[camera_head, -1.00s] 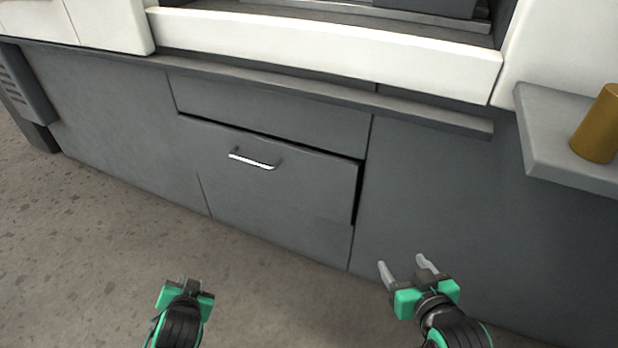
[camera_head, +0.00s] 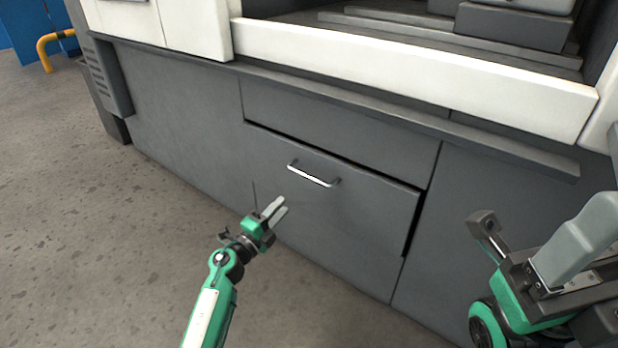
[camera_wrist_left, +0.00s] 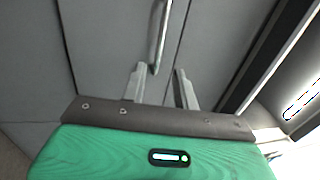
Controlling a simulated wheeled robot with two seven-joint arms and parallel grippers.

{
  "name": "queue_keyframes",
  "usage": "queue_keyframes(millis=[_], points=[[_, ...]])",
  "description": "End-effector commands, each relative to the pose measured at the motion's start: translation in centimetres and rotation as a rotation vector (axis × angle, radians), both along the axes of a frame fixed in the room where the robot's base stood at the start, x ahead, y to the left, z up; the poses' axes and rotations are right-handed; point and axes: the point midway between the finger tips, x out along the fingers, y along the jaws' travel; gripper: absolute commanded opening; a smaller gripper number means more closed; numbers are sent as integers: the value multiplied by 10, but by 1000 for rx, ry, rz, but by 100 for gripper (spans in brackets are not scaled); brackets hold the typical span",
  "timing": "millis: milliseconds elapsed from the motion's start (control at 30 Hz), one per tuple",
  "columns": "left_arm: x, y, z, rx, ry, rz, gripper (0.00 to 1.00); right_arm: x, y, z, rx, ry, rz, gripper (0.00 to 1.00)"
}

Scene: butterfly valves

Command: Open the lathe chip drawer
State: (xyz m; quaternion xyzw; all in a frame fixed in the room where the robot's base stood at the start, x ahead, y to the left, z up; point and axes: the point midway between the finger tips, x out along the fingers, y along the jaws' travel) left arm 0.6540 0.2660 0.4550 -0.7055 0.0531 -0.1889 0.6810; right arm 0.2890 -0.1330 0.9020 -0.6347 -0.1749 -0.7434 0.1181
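The lathe chip drawer (camera_head: 335,215) is a dark grey front low in the lathe's base. A dark gap runs along its top and upper right edge; it looks nearly flush with the panels. Its silver bar handle (camera_head: 313,176) also shows in the left wrist view (camera_wrist_left: 160,35). My left gripper (camera_head: 278,206) is open and empty, below and left of the handle in the head view. In the wrist view the handle's end lies just beyond the fingertips (camera_wrist_left: 158,75); contact cannot be told. My right gripper (camera_head: 535,255) is close to the camera, partly cut off, its finger gap unclear.
A grey ledge (camera_head: 400,118) juts out above the drawer, below the white lathe housing (camera_head: 410,75). Open concrete floor (camera_head: 110,240) lies at the left. A yellow rail (camera_head: 46,48) stands far off at upper left.

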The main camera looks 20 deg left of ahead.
Motion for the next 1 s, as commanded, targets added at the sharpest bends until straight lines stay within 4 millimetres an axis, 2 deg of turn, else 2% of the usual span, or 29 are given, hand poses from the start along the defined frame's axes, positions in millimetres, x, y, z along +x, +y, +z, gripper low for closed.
queue_keyframes(millis=[167, 700, 1000], points=[[14, -6, 2, 2, -3, -5, 30, -2, 0, 0, 5, -14, 4, 65], [99, -36, 19, 0, -3, -3, 30, -5, -4, 5, 36, -47, 11, 65], [124, -45, 26, 0, -1, -3, 30, -6, -7, 10, 53, -60, 15, 65]])
